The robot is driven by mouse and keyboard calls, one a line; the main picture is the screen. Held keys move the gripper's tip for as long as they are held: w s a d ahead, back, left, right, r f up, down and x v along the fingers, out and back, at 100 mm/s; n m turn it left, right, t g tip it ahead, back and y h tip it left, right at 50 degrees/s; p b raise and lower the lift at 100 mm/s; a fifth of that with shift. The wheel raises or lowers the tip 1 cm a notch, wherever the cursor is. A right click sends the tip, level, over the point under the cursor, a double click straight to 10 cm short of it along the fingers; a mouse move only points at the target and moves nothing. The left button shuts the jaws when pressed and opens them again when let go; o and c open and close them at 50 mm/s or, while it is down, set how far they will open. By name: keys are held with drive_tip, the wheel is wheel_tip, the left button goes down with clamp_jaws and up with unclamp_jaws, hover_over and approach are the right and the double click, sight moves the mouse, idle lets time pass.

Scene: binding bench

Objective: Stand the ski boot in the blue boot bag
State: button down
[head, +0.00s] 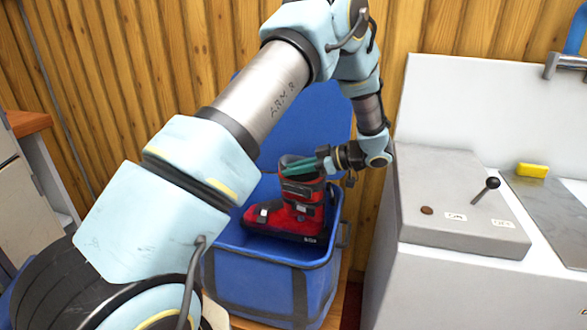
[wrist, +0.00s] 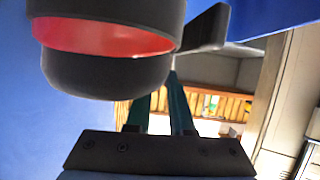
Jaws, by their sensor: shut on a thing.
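The red and black ski boot (head: 291,212) is upright at the mouth of the open blue boot bag (head: 268,280), toe to the left. Its lower part is inside the bag's rim; I cannot tell whether the sole touches the bag's floor. My gripper (head: 296,171), with green fingers, is shut on the boot's upper cuff. In the wrist view the boot's dark cuff with its red inside (wrist: 105,40) fills the top left, and my green fingers (wrist: 172,75) reach up to it.
The bag's raised blue lid (head: 305,120) stands behind the boot, near the wooden plank wall (head: 185,50). To the right is a white bench with a grey control box (head: 455,210), a black-knobbed lever (head: 491,184) and a yellow block (head: 531,170). A cabinet (head: 30,195) stands at the left.

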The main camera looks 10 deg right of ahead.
sight(284, 208)
wheel_tip(284, 208, down, 2)
drive_tip(key=shift+b, duration=0.7)
drive_tip(key=shift+f+b, duration=1.6)
drive_tip(key=shift+f, duration=3.6)
drive_tip(key=c, duration=0.8)
unclamp_jaws()
drive_tip(key=shift+o, duration=0.4)
drive_tip(key=shift+f, duration=0.1)
